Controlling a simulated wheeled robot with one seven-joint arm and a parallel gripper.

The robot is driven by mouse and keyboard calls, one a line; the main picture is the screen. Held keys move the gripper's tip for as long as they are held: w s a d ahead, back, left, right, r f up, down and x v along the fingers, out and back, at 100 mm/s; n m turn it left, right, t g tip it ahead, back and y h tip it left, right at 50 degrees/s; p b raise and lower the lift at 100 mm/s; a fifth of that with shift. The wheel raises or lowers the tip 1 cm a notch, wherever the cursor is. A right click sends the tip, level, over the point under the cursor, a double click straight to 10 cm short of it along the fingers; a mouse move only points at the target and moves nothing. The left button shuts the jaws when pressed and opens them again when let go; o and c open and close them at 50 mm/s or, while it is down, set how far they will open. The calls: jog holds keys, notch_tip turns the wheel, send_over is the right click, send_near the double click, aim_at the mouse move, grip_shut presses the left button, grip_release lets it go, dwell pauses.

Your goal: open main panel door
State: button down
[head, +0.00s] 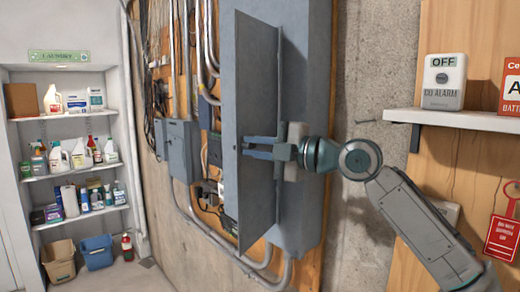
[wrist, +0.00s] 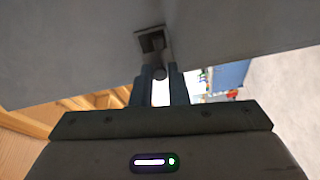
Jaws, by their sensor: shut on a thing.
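The main panel (head: 305,60) is a tall grey metal box on the wall in the middle of the head view. Its door (head: 257,85) stands ajar, swung out from the box and seen at a steep angle. My gripper (head: 246,146) reaches across the door's face to near its left, free edge. In the wrist view my gripper (wrist: 160,80) is shut on the door's handle (wrist: 152,40), a small dark latch with a rounded end between the fingers. The door (wrist: 75,65) fills the upper part of that view. The inside of the panel is mostly hidden.
A smaller grey box (head: 180,150) and conduits are left of the panel. Shelves (head: 75,115) with bottles stand at the far left, above bins (head: 97,250). A wall shelf (head: 460,120) with a CO alarm (head: 444,82) is at the right, near my arm.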

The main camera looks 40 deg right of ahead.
jog(key=shift+s, duration=0.15)
dwell(0.4)
jog(key=c, duration=1.4)
grip_release()
jog(key=shift+c, duration=0.2)
jog(key=shift+s+d, duration=0.1)
jog(key=shift+d, duration=0.05)
jog(key=b+v, duration=0.4)
jog(key=v, duration=0.9)
jog(key=shift+s+d, duration=0.2)
jog(key=shift+s, duration=0.1)
jog(key=shift+a, duration=0.15)
